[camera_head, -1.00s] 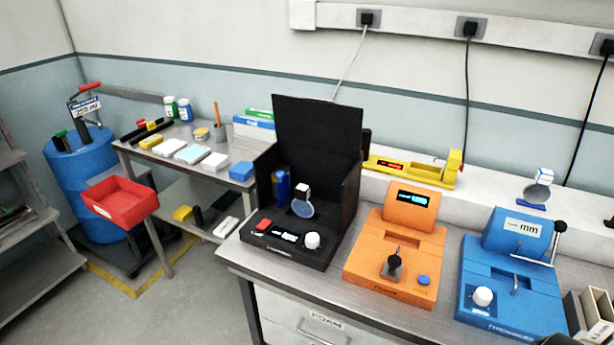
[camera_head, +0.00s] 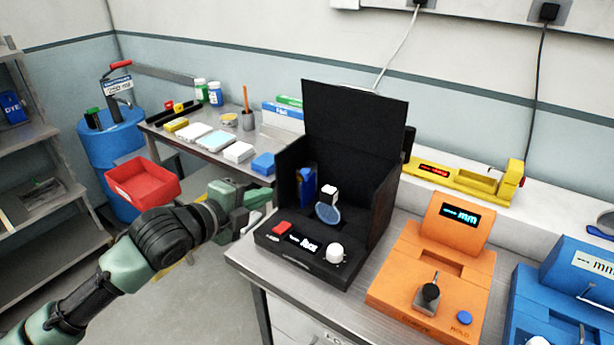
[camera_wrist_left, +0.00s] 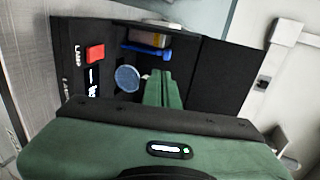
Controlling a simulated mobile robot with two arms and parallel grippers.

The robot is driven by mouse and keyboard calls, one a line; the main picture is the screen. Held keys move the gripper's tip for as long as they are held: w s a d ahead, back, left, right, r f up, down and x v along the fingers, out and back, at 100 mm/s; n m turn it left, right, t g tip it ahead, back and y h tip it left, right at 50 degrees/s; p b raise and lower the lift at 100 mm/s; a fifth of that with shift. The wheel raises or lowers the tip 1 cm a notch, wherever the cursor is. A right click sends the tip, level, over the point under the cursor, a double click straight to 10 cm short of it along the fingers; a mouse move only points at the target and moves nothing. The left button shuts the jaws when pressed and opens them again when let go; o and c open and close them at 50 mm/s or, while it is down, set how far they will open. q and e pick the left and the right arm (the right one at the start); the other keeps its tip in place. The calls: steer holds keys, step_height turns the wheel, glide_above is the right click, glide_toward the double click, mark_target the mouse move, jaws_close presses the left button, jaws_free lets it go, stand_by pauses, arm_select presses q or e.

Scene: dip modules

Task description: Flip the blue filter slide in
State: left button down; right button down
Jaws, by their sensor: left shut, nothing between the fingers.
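A black open-front box with a raised lid (camera_head: 350,125) stands on the metal bench. Inside it is a blue slide (camera_head: 307,188) at the left, beside a round bluish lens or disc (camera_head: 328,213) under a small white-topped block. The blue slide also shows in the left wrist view as a blue bar (camera_wrist_left: 147,50), with the round disc (camera_wrist_left: 127,78) nearer. My left gripper (camera_head: 262,197) is at the left side of the box, shut and empty. In the left wrist view its green fingers (camera_wrist_left: 160,88) point towards the box interior, near the disc. My right gripper is not in view.
The box front has a red button (camera_head: 282,228) and a white knob (camera_head: 335,253). An orange device (camera_head: 440,255) and a blue device (camera_head: 575,290) stand to the right. A side table with small boxes and a red bin (camera_head: 142,182) are at the left.

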mark_target(303, 175)
arm_select(q)
steer(key=x, duration=0.4)
steer(key=p+x, duration=0.1)
steer(key=x, duration=0.3)
steer(key=r+p+x, duration=0.1)
steer(key=x, duration=0.3)
steer(key=shift+w+d+r, duration=0.1)
steer(key=shift+w+d, duration=0.1)
steer(key=shift+w, duration=0.05)
